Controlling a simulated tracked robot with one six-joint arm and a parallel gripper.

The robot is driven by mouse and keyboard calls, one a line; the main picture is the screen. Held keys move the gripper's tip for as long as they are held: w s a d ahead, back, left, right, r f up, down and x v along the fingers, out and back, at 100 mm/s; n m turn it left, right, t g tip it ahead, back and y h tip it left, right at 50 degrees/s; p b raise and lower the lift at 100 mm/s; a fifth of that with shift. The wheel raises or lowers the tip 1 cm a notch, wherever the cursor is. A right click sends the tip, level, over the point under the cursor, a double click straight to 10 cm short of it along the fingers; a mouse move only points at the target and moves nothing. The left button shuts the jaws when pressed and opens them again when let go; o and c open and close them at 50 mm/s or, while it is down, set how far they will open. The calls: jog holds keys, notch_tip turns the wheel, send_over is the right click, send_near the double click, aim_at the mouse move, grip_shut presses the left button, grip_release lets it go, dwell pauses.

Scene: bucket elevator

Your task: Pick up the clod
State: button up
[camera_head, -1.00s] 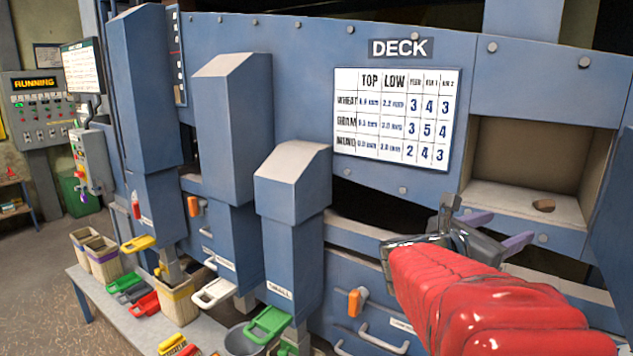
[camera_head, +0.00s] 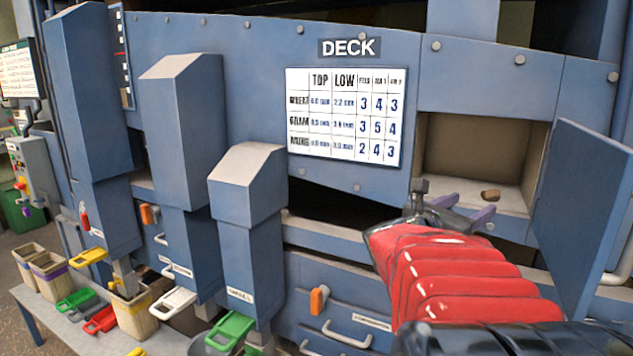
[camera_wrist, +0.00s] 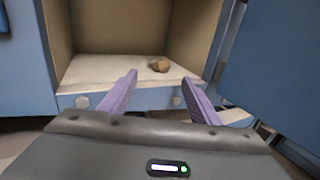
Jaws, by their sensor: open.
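The clod (camera_head: 490,195) is a small brown lump on the pale floor of an open recess (camera_head: 440,184) in the blue machine. My gripper (camera_head: 468,208) has purple fingers and is open and empty. It is in front of the recess's lower edge, apart from the clod. In the wrist view my gripper (camera_wrist: 162,82) points into the recess.
A blue door (camera_head: 582,215) stands open at the right of the recess. The recess's side walls and front lip (camera_wrist: 75,101) bound the space. Blue chutes (camera_head: 245,230) with handles and a bench (camera_head: 60,315) of bins are at the left. The recess is otherwise empty.

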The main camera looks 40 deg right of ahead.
aim_at(485, 197)
jog(key=shift+d, duration=1.4)
jog(key=shift+w+d, duration=0.1)
jog(key=shift+d, duration=2.7)
jog(key=shift+c, duration=0.4)
jog(key=c, duration=1)
